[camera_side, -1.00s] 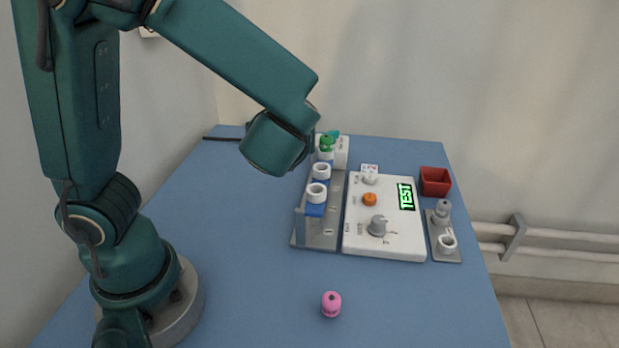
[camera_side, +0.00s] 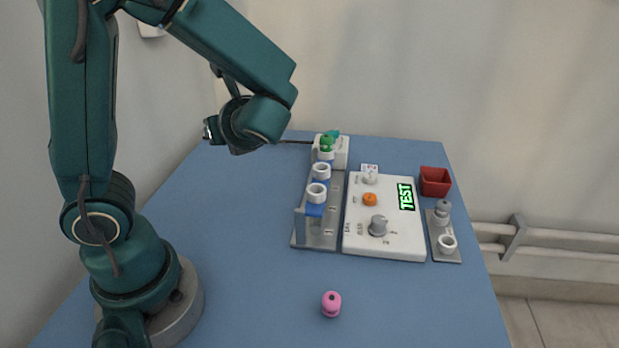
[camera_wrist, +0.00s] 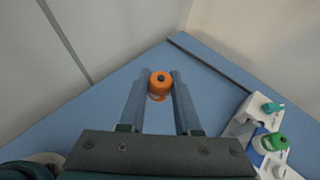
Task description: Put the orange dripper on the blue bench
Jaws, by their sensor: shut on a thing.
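The orange dripper (camera_wrist: 159,84) is between the two fingertips of my gripper (camera_wrist: 158,92) in the wrist view. My gripper is shut on it, and the dripper's round top faces the camera. The blue bench (camera_wrist: 105,108) lies below and around it. I cannot tell how high the dripper is held. In the side view my fingers and the dripper are hidden behind my wrist, over the far left part of the blue bench (camera_side: 235,210).
A rack (camera_side: 319,225) with white rings and a green dripper (camera_side: 326,143) stands right of my wrist. Beyond it are a white control box (camera_side: 385,243), a red tray (camera_side: 435,183) and a grey holder (camera_side: 446,254). A pink dripper (camera_side: 331,304) stands near the front. The bench's left side is clear.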

